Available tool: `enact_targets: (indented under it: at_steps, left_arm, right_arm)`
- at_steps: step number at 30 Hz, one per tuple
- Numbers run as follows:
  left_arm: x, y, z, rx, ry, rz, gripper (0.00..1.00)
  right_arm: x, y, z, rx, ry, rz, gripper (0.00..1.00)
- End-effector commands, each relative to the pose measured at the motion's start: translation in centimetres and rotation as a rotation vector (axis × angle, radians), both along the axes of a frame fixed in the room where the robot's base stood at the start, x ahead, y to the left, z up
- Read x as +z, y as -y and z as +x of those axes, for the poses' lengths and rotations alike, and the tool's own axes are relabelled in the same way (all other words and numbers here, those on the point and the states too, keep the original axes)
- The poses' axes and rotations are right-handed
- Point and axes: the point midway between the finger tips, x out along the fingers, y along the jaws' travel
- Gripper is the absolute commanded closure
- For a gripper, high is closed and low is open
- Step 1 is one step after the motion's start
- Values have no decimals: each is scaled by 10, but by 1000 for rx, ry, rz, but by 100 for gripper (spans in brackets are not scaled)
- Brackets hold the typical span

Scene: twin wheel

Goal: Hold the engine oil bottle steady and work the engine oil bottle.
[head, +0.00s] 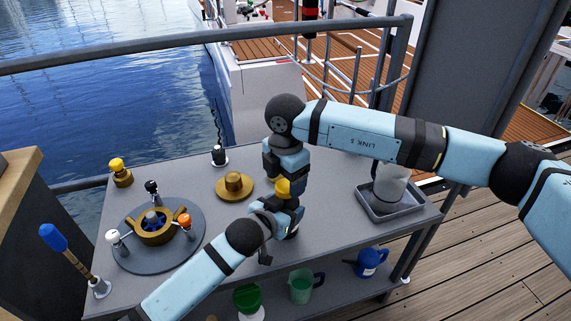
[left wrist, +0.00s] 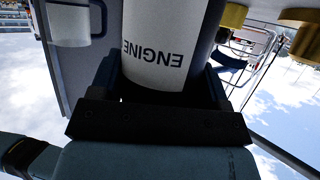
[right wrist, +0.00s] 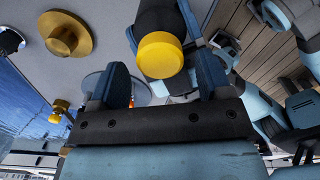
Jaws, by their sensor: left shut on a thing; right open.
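The engine oil bottle is a dark bottle with a white label reading ENGINE, shown close and upside down in the left wrist view (left wrist: 165,45). In the head view it stands on the grey table, mostly hidden by my arms. My left gripper (head: 277,214) is shut around its body. The yellow cap (head: 283,188) tops the bottle and also shows in the right wrist view (right wrist: 160,55). My right gripper (head: 284,178) comes down from above and is open, with a finger on either side of the cap; I cannot tell whether they touch it.
A brass hat-shaped piece (head: 234,186) and a round plate (head: 190,250) with a brass ring and coloured levers lie to the left. A grey tray (head: 372,208) holding a whitish jug (head: 388,185) is at right. A green jug (head: 302,286) and blue can (head: 368,262) sit on the lower shelf.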

Motion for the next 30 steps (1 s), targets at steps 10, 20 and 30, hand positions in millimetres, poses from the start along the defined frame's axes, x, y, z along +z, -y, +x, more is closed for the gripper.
enact_targets:
  at_steps: [10,20,30]
  left_arm:
    - [0,0,0,0,0,0,97]
    - [0,0,0,0,0,0,97]
    - [0,0,0,0,0,0,97]
  right_arm:
    - [-19,0,0,0,0,0,28]
    - [-19,0,0,1,0,0,69]
    - [-18,0,0,277,1,0,78]
